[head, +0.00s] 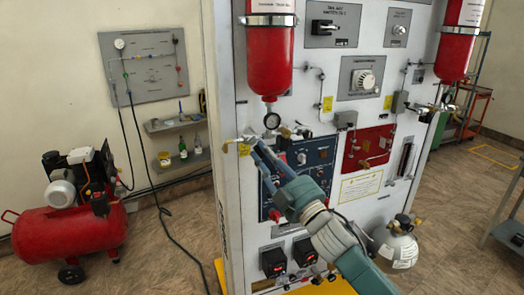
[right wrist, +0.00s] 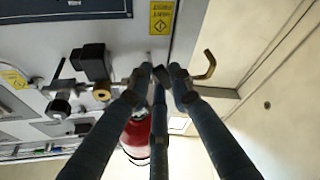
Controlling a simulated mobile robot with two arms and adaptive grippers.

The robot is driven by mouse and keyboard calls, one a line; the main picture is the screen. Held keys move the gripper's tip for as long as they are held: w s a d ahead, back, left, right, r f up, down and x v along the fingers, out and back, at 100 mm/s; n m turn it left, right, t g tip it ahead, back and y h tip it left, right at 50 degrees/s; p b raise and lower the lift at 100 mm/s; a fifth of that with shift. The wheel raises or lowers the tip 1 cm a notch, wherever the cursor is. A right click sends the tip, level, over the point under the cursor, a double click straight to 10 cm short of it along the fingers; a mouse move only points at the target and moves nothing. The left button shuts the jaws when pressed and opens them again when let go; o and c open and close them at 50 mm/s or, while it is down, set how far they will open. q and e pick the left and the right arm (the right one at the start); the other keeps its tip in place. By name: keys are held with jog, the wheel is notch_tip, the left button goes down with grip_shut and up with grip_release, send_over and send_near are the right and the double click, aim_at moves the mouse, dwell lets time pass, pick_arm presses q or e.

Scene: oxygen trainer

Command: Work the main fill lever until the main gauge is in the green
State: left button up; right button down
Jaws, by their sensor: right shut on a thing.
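The right gripper (head: 250,146) is at the left edge of the white panel, just below the left red cylinder, with its fingers shut on the main fill lever. In the right wrist view the fingertips (right wrist: 165,74) close together at the end of a metal valve line; they hide most of the lever. A bent brass piece (right wrist: 208,66) sticks out just past the fingers; it also shows in the head view (head: 229,147). A small round gauge (head: 272,120), probably the main gauge, hangs below the cylinder; its needle is too small to read. My left gripper is not in view.
The left red cylinder (head: 270,62) stands above the gripper, and valve fittings (head: 291,132) sit close on its right. A blue control panel (head: 318,152) is behind my arm. A red compressor (head: 70,228) stands at the left. The floor between it and the panel is mostly clear, with a hose.

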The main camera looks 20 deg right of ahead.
jog(key=shift+d+r+n+y, duration=0.1)
jog(key=shift+n+y, duration=0.3)
jog(key=shift+n, duration=0.2)
jog(key=c, duration=1.5)
grip_release()
jog(key=shift+c, duration=0.2)
jog(key=v, duration=1.2)
jog(key=shift+r, duration=0.15)
jog(key=shift+s, duration=0.1)
